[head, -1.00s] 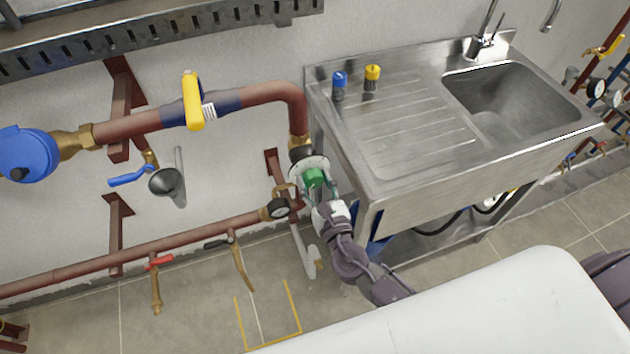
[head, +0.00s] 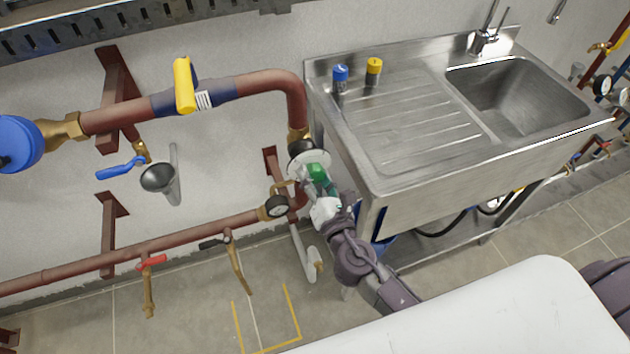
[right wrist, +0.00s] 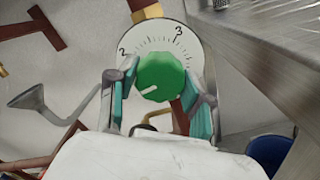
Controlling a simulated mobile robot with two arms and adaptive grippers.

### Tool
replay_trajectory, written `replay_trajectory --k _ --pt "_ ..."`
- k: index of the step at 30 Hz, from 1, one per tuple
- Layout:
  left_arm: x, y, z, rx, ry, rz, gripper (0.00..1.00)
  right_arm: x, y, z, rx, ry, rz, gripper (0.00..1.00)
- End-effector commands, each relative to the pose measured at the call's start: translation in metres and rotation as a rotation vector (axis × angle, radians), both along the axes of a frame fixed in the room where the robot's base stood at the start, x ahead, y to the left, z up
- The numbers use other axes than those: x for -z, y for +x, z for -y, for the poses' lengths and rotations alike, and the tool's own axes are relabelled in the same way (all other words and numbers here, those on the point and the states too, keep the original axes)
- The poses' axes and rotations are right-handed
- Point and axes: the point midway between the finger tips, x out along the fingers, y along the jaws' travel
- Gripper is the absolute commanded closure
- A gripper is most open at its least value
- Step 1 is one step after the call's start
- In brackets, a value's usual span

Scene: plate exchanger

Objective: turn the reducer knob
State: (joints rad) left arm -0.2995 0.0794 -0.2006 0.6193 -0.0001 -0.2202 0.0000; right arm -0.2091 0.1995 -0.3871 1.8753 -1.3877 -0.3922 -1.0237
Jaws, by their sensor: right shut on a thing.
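The green reducer knob (head: 317,173) sits in front of a white dial (head: 300,162) at the lower end of the bent red pipe, left of the sink. My right gripper (head: 319,180) is shut on the knob. In the right wrist view the knob (right wrist: 160,76) lies between the two teal-padded fingers of my right gripper (right wrist: 162,88). A white mark on the knob points to the lower left. My left gripper is not in view.
The steel sink unit (head: 400,190) stands close on the right. A yellow-handled valve (head: 184,85) and a grey funnel (head: 160,178) are farther left.

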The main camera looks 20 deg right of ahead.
Motion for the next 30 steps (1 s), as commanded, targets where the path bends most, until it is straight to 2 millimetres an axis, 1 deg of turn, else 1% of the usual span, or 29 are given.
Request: replay_trajectory --k 1,12,21,30 --pt "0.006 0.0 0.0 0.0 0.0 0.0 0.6 0.003 0.0 0.0 0.001 0.047 -0.001 0.85" --pt "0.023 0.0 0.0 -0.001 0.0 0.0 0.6 0.003 -0.001 0.0 0.002 0.399 -0.015 0.85" --pt "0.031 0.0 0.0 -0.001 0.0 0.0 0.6 0.002 0.0 0.0 0.002 0.664 -0.023 0.85" --pt "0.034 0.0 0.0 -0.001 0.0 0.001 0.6 0.002 0.0 0.0 0.002 0.849 -0.031 0.85"
